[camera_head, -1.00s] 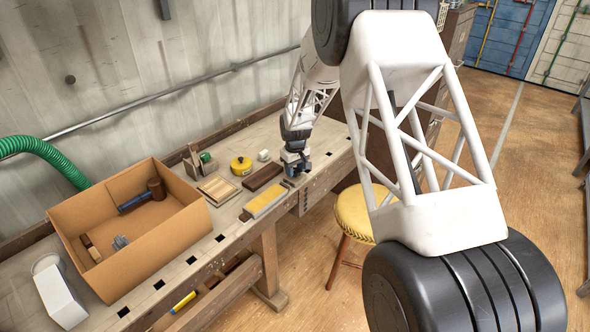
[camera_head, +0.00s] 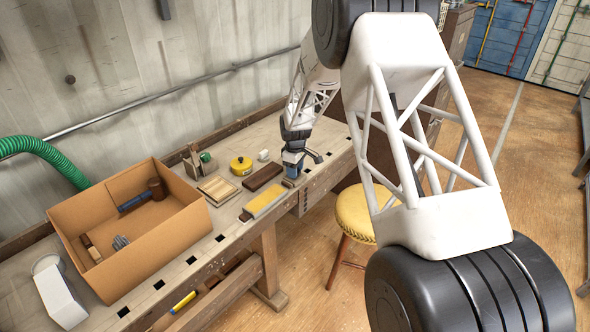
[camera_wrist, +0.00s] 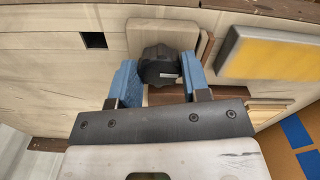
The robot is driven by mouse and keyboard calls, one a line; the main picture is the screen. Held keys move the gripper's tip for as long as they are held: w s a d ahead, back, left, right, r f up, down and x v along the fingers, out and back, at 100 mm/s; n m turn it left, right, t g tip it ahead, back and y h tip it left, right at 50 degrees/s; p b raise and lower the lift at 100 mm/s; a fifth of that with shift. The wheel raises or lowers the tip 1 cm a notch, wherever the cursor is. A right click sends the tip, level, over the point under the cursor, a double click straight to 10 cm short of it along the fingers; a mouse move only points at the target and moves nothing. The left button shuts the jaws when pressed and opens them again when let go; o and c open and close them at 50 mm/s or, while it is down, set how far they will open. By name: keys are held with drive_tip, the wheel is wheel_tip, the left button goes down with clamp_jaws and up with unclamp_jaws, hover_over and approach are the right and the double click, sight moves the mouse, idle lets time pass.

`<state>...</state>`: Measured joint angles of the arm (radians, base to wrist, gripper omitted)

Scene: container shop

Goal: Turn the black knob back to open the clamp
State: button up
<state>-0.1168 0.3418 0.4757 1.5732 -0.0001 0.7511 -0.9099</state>
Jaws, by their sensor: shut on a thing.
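The black knob (camera_wrist: 160,66) shows in the wrist view as a dark lobed disc with a small pale label on its face. My gripper (camera_wrist: 160,80) has one blue finger pad on each side of it and is shut on the knob. Behind the knob is a pale wooden block (camera_wrist: 150,34), seemingly part of the clamp; the rest of the clamp is mostly hidden. In the head view my gripper (camera_head: 293,172) points down at the bench near its front right part, and the knob cannot be made out there.
A yellow-topped block (camera_head: 262,201) lies left of my gripper on the workbench (camera_head: 225,245). A dark brown block (camera_head: 263,177) and a yellow tape measure (camera_head: 241,165) are close by. A cardboard box (camera_head: 165,247) with tools stands further left. A yellow stool (camera_head: 355,212) is in front.

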drive_tip(key=o, duration=0.9)
drive_tip(key=shift+o, duration=0.2)
drive_tip(key=shift+r, duration=0.15)
drive_tip(key=shift+r, duration=3.7)
drive_tip(key=shift+r, duration=0.15)
